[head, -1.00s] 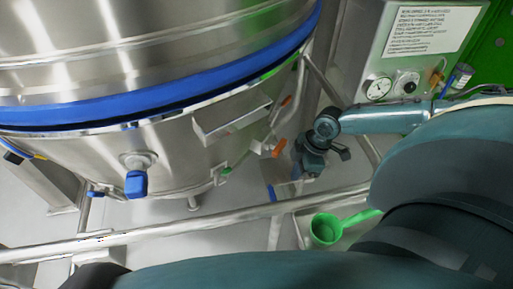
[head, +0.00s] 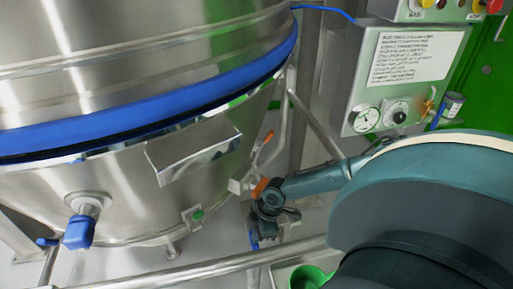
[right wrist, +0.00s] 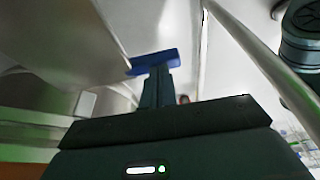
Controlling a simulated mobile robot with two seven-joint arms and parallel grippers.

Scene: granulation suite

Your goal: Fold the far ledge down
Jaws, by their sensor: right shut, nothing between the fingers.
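A boxy steel ledge (head: 193,150) sticks out from the side of the round steel vessel (head: 115,190), below its blue band. I cannot tell whether this is the ledge that folds. My right gripper (head: 253,238) points down, below and to the right of it, beside the vessel's lower edge. In the right wrist view its fingers (right wrist: 155,88) are together and empty. Their tips are at a blue bar (right wrist: 152,61); whether they touch it is unclear. A small pale plate (right wrist: 83,104) shows to the left there. My left gripper is out of view.
An orange handle (head: 259,188) is close to my right gripper. A steel rail (head: 200,273) crosses below it. A blue-capped valve (head: 79,230) is at the lower left. A gauge panel (head: 398,80) stands at right. A green scoop (head: 309,277) is at the bottom.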

